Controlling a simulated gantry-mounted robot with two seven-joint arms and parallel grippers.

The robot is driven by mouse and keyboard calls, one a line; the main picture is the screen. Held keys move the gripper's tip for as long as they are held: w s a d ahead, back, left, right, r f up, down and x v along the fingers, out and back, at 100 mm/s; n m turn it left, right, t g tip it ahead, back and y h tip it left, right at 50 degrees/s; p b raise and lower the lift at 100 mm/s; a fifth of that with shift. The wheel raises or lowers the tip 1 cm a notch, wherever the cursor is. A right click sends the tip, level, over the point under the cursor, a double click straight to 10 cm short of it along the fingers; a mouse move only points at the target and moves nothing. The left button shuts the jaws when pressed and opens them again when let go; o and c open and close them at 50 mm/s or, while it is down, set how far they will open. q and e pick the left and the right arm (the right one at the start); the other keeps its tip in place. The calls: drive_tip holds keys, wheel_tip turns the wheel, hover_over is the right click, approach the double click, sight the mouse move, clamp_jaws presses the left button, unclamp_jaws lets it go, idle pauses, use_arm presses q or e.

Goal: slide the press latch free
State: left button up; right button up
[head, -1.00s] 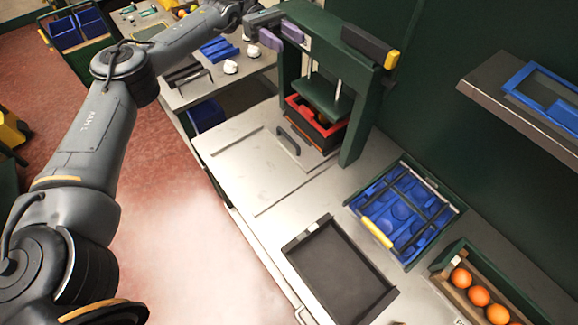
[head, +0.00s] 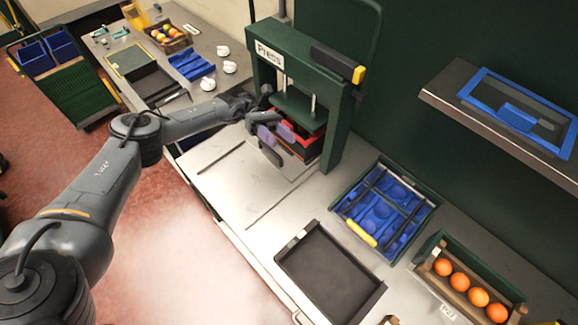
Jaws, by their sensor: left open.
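The green press (head: 262,62), with a "Press" label, stands at the back of the bench in the head view. A black bar with a yellow end (head: 338,63) is on its top right. A green plate (head: 296,106) hangs inside above a red-rimmed box (head: 308,150). I cannot tell which part is the latch. My left gripper (head: 275,134), with purple finger pads, is open in front of the box, close to the handle. It hides part of the box front; contact is unclear. My right gripper is not in view.
A black tray (head: 328,275), a blue-lined crate with a yellow handle (head: 385,212) and a box of several oranges (head: 432,268) stand to the right. A shelf (head: 450,103) juts from the wall. The bench left of the tray (head: 235,185) is clear.

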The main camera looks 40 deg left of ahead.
use_arm(q)
drive_tip(key=s+d+f+g+h+p, duration=0.1)
drive_tip(key=s+d+f, duration=0.3)
drive_tip(key=d, duration=0.3)
drive_tip(key=shift+d+f+n+g+p, duration=0.2)
drive_tip(key=shift+n+g+p, duration=0.1)
drive_tip(key=shift+p, duration=0.1)
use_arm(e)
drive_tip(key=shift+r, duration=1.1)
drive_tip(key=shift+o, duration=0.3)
